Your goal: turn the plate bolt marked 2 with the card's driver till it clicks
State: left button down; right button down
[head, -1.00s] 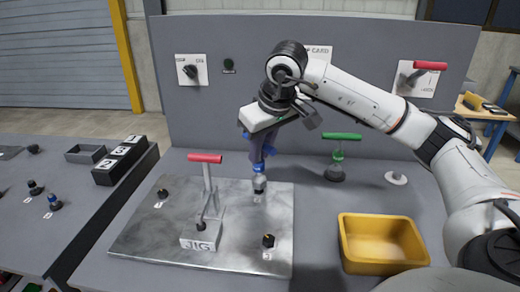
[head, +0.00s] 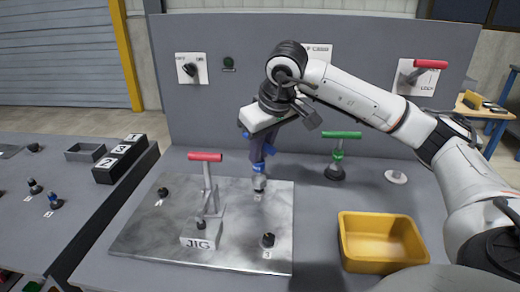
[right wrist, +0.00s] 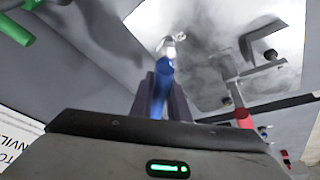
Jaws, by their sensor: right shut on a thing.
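My right gripper (head: 257,150) is shut on a blue driver (head: 258,168), which points down at the metal plate (head: 150,240). The driver's silver socket end is over the bolt spot at the plate's back right, and the bolt there is hidden under it. The label beside that spot is too small to read. In the right wrist view the blue driver (right wrist: 158,95) stands between the fingers with its tip at the plate. Another bolt (head: 267,240) at the front right is marked 3, and one (head: 162,192) is at the left. The card (head: 320,50) is partly hidden behind my arm.
A red-handled clamp (head: 207,180) on the JIG block stands left of the driver. A green-handled driver (head: 337,160) stands behind on the right, near a round white disc (head: 396,177). A yellow bin (head: 380,240) sits at the front right. A numbered black block (head: 120,158) is on the left table.

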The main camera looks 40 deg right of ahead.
jog(key=shift+f+b, duration=0.4)
jog(key=shift+f, duration=0.3)
dwell(0.4)
jog(key=shift+r+m+p, duration=0.15)
jog(key=shift+m+p, duration=0.4)
jog(key=shift+m, duration=0.25)
jog(key=shift+m+h, duration=0.4)
jog(key=shift+m, duration=0.1)
jog(key=shift+a+m+g+p, duration=0.1)
jog(key=shift+m+g+p, duration=0.25)
jog(key=shift+p, duration=0.2)
jog(key=shift+m+h+p, duration=0.35)
jog(key=shift+m+h, duration=0.05)
jog(key=shift+m, duration=0.45)
